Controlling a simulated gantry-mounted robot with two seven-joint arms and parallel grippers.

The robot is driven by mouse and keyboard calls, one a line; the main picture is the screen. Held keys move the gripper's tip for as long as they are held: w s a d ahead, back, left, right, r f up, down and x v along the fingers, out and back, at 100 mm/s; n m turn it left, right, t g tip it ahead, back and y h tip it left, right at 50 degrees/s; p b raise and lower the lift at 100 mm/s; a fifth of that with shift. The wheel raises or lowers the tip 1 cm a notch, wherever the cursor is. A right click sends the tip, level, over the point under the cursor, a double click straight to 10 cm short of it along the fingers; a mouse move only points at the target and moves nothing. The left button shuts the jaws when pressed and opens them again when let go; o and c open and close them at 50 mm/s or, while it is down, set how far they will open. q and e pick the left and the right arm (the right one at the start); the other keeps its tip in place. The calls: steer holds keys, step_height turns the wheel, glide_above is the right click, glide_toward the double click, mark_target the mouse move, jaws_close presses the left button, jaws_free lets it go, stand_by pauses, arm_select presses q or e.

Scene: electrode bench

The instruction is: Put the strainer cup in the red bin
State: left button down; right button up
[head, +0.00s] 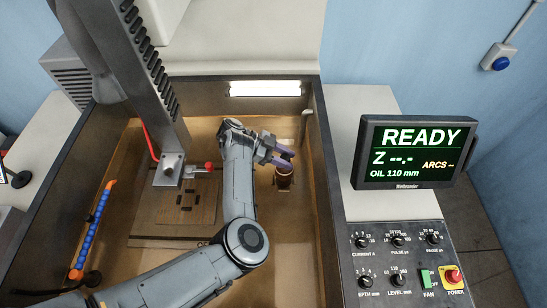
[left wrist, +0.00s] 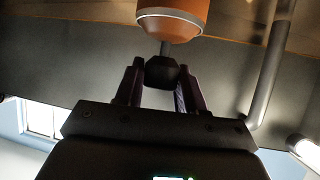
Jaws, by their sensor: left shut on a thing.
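The strainer cup (head: 284,181) is a small copper-orange cup near the right wall inside the brown-floored tank in the head view. In the left wrist view the cup (left wrist: 172,20) has a pale rim and a short stem ending in a black knob (left wrist: 162,73). My left gripper (head: 287,158), with purple-grey fingers, is shut on this knob. I cannot tell whether the cup touches the tank floor. No red bin shows in either view, and my right gripper is out of view.
The tank's dark right wall (head: 318,165) stands close beside the cup. A grey pipe (left wrist: 270,75) runs nearby. A slotted plate (head: 185,205) lies under the machine's column (head: 140,90). A blue segmented hose (head: 90,230) is at left; a control panel (head: 405,255) is at right.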

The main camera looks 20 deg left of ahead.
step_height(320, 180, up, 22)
steer(key=p, duration=2.2)
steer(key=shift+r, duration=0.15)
